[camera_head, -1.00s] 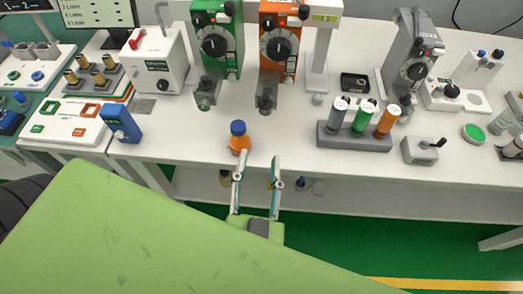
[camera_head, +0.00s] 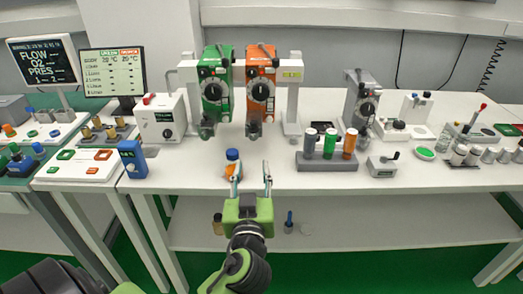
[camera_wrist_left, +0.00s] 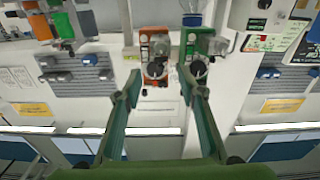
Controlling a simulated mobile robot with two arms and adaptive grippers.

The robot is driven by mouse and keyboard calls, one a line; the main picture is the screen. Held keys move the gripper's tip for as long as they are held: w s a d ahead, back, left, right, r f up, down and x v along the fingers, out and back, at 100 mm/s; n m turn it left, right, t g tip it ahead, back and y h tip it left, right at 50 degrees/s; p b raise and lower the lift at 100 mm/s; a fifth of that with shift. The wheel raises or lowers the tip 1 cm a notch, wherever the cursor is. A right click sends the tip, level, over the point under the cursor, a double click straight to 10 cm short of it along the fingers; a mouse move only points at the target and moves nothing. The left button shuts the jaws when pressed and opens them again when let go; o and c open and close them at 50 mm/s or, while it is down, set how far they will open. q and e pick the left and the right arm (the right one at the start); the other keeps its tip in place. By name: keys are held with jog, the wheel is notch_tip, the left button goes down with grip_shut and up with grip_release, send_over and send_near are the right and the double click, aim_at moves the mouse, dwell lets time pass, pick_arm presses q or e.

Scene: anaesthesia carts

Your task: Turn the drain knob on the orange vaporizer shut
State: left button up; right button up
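The orange vaporizer (camera_head: 260,66) stands at the back of the white table, right of the green vaporizer (camera_head: 214,72). Its black dial faces me. A small dark fitting (camera_head: 254,129) sits low on its front; the drain knob is too small to tell its setting. My left gripper (camera_head: 251,175) is open and empty at the table's front edge, below and well apart from the orange vaporizer. In the left wrist view its fingers (camera_wrist_left: 157,85) are spread, with the orange vaporizer (camera_wrist_left: 154,45) beyond them. My right gripper is not in view.
A blue-capped bottle (camera_head: 232,155) stands close by my left gripper's left finger, partly hidden. A rack with three cylinders (camera_head: 327,164) stands to the right. A white box (camera_head: 160,118) and a blue device (camera_head: 132,158) are at left. The tabletop before the vaporizers is mostly clear.

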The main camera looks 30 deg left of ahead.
pick_arm(q)
jog(key=p, duration=0.2)
send_near(253, 138)
jog(key=p+x, duration=0.1)
jog(key=x, duration=0.6)
jog(key=shift+w+r, duration=0.15)
jog(key=shift+w, duration=0.2)
jog(key=shift+w+a, duration=0.35)
jog(key=shift+w, duration=0.1)
grip_shut()
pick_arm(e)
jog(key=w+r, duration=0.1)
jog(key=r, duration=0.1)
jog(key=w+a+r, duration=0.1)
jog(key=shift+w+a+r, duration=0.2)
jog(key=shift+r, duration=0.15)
